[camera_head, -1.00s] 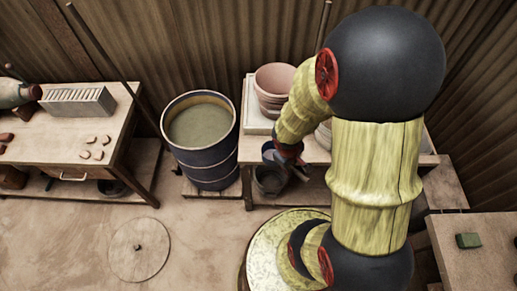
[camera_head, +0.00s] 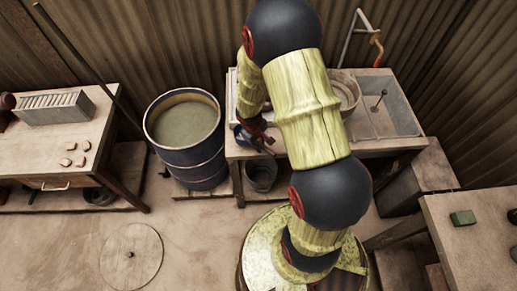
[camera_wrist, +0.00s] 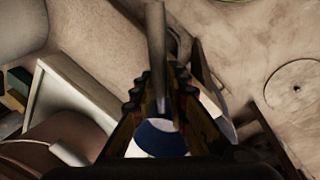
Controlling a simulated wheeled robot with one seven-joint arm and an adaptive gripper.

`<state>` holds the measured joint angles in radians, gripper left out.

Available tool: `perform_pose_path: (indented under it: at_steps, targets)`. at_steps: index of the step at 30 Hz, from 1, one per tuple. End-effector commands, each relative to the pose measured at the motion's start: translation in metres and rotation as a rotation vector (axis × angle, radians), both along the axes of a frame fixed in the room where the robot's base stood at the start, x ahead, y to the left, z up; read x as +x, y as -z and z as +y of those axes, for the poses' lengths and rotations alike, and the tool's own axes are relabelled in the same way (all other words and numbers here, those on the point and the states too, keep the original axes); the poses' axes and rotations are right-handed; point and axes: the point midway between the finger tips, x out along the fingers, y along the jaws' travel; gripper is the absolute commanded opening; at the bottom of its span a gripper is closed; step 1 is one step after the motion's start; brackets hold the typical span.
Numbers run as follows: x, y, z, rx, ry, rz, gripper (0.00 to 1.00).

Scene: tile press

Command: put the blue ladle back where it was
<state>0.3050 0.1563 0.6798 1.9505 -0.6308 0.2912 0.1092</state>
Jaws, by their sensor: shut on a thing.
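My gripper (camera_head: 262,142) is over the front left part of the middle bench (camera_head: 236,150), near its front edge. It is shut on the blue ladle. In the wrist view the ladle's blue and white bowl (camera_wrist: 160,138) lies between the fingers, close to the palm. Its pale handle (camera_wrist: 157,50) runs out past the fingertips (camera_wrist: 160,84). In the head view a small blue part of the ladle (camera_head: 241,135) shows left of the gripper. My arm hides much of the bench top.
A dark blue barrel (camera_head: 185,165) of grey-brown liquid stands left of the bench. A dark bucket (camera_head: 262,175) is below the bench front. A sink (camera_head: 385,108) is at the bench's right end. A left table (camera_head: 60,140) holds small tiles. A green block (camera_head: 463,217) is on the right table.

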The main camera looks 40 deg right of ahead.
Motion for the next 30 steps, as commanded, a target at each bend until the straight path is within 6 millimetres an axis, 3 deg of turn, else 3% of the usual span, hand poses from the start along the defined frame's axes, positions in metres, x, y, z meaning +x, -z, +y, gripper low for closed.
perform_pose_path:
  at_steps: [7,20,21,30]
  targets:
    - [0.003,0.033,0.0,0.001,0.001,0.0,0.0]
    - [0.003,0.038,0.0,0.0,0.0,0.0,0.0]
    - [0.003,0.037,0.0,0.0,0.0,0.0,0.17]
    - [0.003,0.037,0.0,0.0,0.0,0.0,0.34]
